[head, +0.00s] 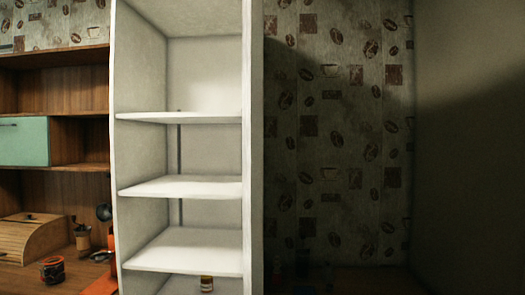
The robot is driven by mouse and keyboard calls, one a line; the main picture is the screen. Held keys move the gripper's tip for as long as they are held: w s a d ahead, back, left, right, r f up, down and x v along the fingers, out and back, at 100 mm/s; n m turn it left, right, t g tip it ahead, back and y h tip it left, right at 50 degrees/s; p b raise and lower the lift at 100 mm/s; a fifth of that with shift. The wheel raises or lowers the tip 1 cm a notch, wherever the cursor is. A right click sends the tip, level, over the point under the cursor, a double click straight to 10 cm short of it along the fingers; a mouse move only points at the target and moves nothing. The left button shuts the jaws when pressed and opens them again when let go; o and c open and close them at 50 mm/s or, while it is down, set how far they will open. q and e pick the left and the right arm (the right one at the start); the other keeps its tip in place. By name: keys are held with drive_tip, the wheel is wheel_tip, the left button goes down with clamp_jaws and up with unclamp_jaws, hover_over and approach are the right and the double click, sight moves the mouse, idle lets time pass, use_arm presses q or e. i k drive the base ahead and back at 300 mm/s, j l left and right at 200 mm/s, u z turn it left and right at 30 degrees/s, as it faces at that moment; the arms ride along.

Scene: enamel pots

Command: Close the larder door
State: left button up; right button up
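The larder (183,234) is a tall white cupboard left of the middle of the head view. Its front is open, and several white shelves show inside. A small jar with a red label (207,284) stands low inside it. A pale upright panel (254,150) runs along the larder's right edge. I cannot tell whether this panel is the door seen edge-on or the side wall. No other part clearly shows as the door. Neither of my grippers is in view.
Left of the larder is a wooden unit (50,185) with a green door (23,141). A roll-top bread box (33,238), a dark red-banded pot (52,270) and utensils (104,213) stand there. Right of the larder is a dark patterned wall (335,150) with dim items below.

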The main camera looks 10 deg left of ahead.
sight(253, 11)
drive_tip(key=l+u, duration=0.3)
drive_tip(key=l, duration=0.65)
drive_tip(key=l+u, duration=0.7)
drive_tip(key=u, duration=0.15)
drive_tip(key=z, duration=0.3)
drive_tip(key=i+j, duration=0.05)
